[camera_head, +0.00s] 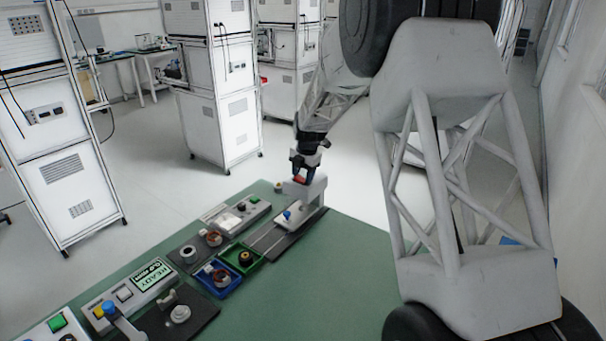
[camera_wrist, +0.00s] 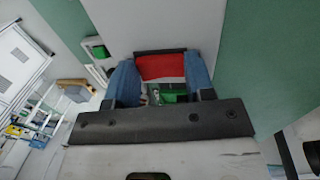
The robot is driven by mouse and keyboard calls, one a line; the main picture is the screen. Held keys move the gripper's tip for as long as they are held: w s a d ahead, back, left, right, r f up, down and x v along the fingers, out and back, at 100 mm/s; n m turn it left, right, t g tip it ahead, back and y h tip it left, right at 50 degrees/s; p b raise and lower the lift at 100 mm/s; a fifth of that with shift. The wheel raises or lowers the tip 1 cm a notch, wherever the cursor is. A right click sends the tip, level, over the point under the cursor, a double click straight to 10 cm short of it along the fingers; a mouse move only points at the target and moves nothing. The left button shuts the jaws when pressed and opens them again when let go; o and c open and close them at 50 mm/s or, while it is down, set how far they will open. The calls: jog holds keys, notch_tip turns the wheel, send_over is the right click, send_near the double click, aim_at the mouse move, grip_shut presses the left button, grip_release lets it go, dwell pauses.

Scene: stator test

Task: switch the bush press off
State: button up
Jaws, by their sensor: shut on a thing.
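My gripper (camera_head: 299,175) is at the far end of the green bench, pointing down onto the top of the pale bush press (camera_head: 314,191). In the wrist view its two blue fingers (camera_wrist: 161,84) stand on either side of a red switch part (camera_wrist: 161,66) with a dark edge, and are shut on it. Green shows just below the red part between the fingers; I cannot tell whether it belongs to the switch. The red part also shows as a small patch under the gripper in the head view. The fingers hide the switch's sides.
A blue-topped part (camera_head: 288,215) sits on the dark rail plate before the press. Blue (camera_head: 219,293) and green (camera_head: 227,250) trays hold small parts. A panel with a green button (camera_head: 241,205) stands left of the press. A READY display (camera_head: 151,275) is nearer.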

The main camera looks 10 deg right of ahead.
jog(key=o, duration=0.9)
jog(key=shift+r, duration=0.15)
jog(key=shift+s+d+r, duration=0.1)
jog(key=shift+r, duration=1.15)
jog(key=shift+s+d+r, duration=0.15)
jog(key=shift+r, duration=1.1)
jog(key=shift+s+d+r, duration=0.1)
jog(key=shift+r, duration=1.15)
jog(key=shift+s, duration=0.1)
